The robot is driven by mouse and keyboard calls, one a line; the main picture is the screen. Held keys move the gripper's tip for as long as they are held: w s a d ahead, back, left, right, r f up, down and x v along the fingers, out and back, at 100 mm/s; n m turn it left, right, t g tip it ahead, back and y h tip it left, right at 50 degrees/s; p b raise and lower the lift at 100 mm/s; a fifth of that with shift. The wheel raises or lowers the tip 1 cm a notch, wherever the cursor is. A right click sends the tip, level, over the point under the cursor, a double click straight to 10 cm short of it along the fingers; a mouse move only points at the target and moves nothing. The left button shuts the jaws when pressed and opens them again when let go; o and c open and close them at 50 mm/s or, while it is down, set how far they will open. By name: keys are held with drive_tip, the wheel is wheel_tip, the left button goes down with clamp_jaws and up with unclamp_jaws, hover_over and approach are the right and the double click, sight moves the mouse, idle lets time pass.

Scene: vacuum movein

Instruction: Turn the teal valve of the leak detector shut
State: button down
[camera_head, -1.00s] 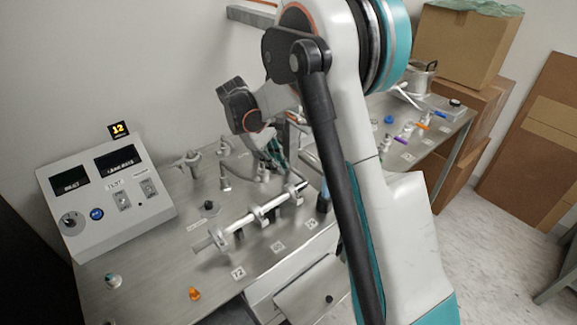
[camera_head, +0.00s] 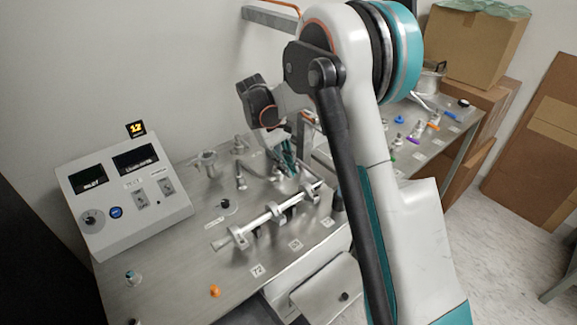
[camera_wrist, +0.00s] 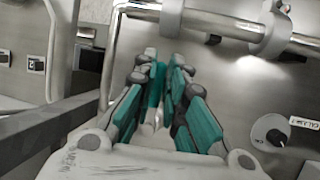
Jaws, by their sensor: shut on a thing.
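My gripper (camera_head: 285,160) is at the back middle of the metal worktable, among upright metal fittings and behind a long horizontal pipe (camera_head: 263,218). In the wrist view its teal-padded fingers (camera_wrist: 165,72) are close together with a narrow gap. What they hold is mostly hidden between them; I take it to be the teal valve, but its handle cannot be told apart from the teal pads. The grey console with two dark displays (camera_head: 123,193), which looks like the leak detector, stands at the table's left, apart from my gripper.
A black knob (camera_head: 225,204) with a label stands in front of the fittings; it also shows in the wrist view (camera_wrist: 270,132). An orange piece (camera_head: 214,290) lies near the front edge. Cardboard boxes (camera_head: 470,45) stand at the back right. The table's front left is mostly clear.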

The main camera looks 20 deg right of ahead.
drive_tip(key=c, duration=1.6)
unclamp_jaws()
drive_tip(key=shift+c, duration=0.2)
drive_tip(key=shift+a, duration=0.1)
drive_tip(key=v, duration=1.2)
